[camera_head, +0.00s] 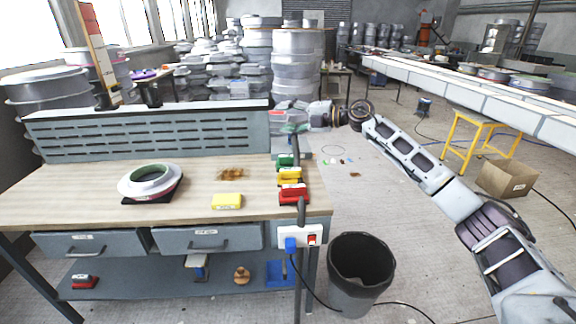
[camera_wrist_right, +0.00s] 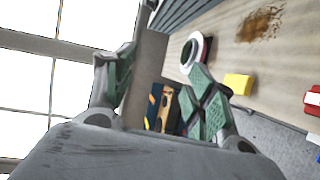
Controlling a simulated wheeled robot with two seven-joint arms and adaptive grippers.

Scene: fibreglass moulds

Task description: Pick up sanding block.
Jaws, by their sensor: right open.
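A yellow block (camera_head: 227,201), which looks like the sanding block, lies flat on the wooden bench top near its front edge. In the right wrist view the yellow block (camera_wrist_right: 237,84) shows to the right of the fingers. My right gripper (camera_head: 279,122) is above the bench's right end, higher and farther back than the block and apart from it. Its green-padded fingers (camera_wrist_right: 165,68) are open, with nothing held between them. My left gripper is out of view.
A white ring-shaped mould (camera_head: 151,179) sits left on the bench (camera_head: 80,198). Green, yellow and red items (camera_head: 291,193) stand at its right end. A perforated panel (camera_head: 150,136) runs along the back. A dark bin (camera_head: 361,268) stands on the floor at right.

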